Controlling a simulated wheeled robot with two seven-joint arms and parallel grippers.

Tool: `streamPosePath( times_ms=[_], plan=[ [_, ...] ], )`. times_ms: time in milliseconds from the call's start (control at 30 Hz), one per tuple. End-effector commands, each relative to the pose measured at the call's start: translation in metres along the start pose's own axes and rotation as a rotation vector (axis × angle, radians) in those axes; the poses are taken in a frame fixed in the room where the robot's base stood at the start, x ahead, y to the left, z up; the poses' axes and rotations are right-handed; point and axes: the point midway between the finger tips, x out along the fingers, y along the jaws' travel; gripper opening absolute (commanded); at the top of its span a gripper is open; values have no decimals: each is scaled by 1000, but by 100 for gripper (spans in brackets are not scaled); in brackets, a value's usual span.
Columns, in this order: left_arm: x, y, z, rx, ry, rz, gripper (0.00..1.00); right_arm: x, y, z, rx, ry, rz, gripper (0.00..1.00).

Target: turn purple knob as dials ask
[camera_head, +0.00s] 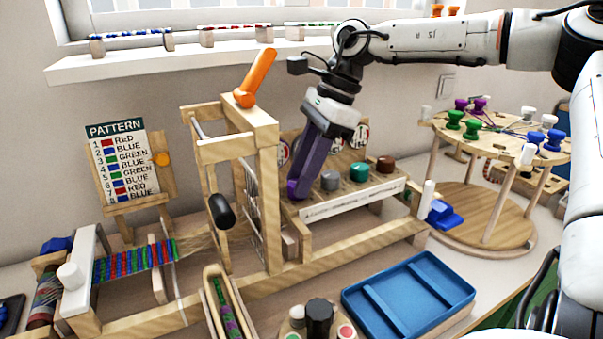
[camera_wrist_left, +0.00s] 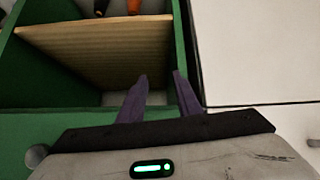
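A row of knobs sits on a slanted wooden panel (camera_head: 352,201) at the middle right of the head view. The purple knob (camera_head: 293,188) is at the left end, mostly covered by my right gripper (camera_head: 300,183). That gripper points down with its fingers at the knob; their gap is not visible, so I cannot tell whether they grip it. The dials behind the panel are partly hidden by the gripper; one round dial (camera_head: 362,135) shows at its right, its reading too small to make out. My left gripper (camera_wrist_left: 159,77) is open and empty in the left wrist view.
Grey (camera_head: 331,181), green (camera_head: 359,173) and brown (camera_head: 385,164) knobs stand right of the purple one. A wooden loom frame (camera_head: 268,200) with an orange lever (camera_head: 259,73) rises close on the left. A blue tray (camera_head: 408,297) lies in front. A green shelf (camera_wrist_left: 185,50) is before my left gripper.

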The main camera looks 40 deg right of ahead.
Motion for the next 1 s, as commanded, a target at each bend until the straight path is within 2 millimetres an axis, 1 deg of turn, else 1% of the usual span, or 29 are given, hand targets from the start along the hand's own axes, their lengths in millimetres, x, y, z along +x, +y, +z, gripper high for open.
streamPosePath(
  times_ms=[167, 333, 667, 867, 1000],
  plan=[
    [0, 0, 6, -1, -8, 0, 31, 0, 0, 0, 12, -1, -7, 6],
    [4, 0, 10, 0, -12, 1, 31, 0, 1, 0, 66, -2, -29, 6],
    [14, 2, 18, 7, -12, 5, 31, 1, 2, 0, 280, -3, -121, 6],
    [19, 4, 15, 5, 6, 10, 31, 1, 3, 1, 407, -2, -175, 6],
    [22, 4, 19, 2, 6, 12, 31, 0, 4, 1, 478, -1, -202, 6]
  ],
)
